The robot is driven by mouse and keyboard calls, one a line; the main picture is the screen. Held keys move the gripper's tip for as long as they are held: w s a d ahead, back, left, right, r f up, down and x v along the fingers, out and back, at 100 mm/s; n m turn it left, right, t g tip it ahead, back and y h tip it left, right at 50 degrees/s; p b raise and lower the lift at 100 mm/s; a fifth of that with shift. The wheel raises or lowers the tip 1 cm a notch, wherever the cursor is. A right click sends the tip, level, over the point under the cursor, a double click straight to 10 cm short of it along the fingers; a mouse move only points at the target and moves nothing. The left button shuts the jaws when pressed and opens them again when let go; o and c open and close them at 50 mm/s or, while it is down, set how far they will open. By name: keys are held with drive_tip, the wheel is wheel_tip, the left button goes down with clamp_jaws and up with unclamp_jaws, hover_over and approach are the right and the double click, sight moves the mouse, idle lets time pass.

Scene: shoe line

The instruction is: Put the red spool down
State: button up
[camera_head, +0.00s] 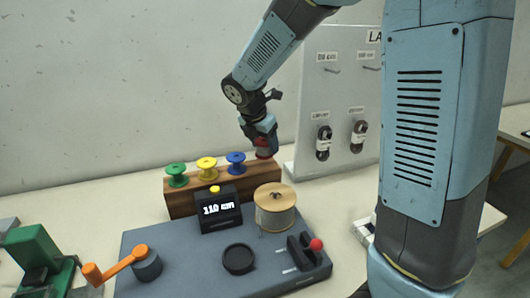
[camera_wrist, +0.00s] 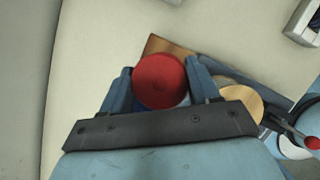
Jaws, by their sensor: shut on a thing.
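The red spool (camera_wrist: 160,81) is between the two fingers of my gripper (camera_wrist: 158,88) in the wrist view, and the fingers are shut on it. In the head view the red spool (camera_head: 265,148) shows under my gripper (camera_head: 264,142), over the right end of the wooden rack (camera_head: 224,192). Green (camera_head: 177,175), yellow (camera_head: 207,168) and blue (camera_head: 236,162) spools stand in a row on the rack, left of the red one. I cannot tell whether the red spool touches the rack.
A grey board (camera_head: 190,258) in front carries a display reading 110 cm (camera_head: 219,209), a wooden-topped spool (camera_head: 275,207), a black ring (camera_head: 238,259), an orange crank (camera_head: 115,266) and a red-knobbed lever (camera_head: 315,245). A white panel with hanging laces (camera_head: 305,95) stands behind, right of the rack.

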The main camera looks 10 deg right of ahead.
sight(263, 152)
drive_tip(key=shift+w+a+f, duration=0.1)
drive_tip(key=shift+w+f, duration=0.05)
drive_tip(key=shift+f, duration=1.6)
drive_tip(key=o, duration=1.2)
drive_tip(key=shift+f, duration=0.1)
drive_tip(key=v, duration=1.2)
drive_tip(key=s+d+r+m+t+y, duration=0.1)
drive_tip(key=s+d+r+m, duration=0.1)
drive_tip(key=s+d+m, duration=0.6)
drive_tip(key=s+d+r+m+t+y, duration=0.1)
drive_tip(key=s+d+r+m+y, duration=0.1)
drive_tip(key=s+d+m, duration=0.6)
drive_tip(key=shift+s+d+r+m, duration=0.5)
drive_tip(key=shift+s+m, duration=2.55)
drive_tip(key=shift+m, duration=2.55)
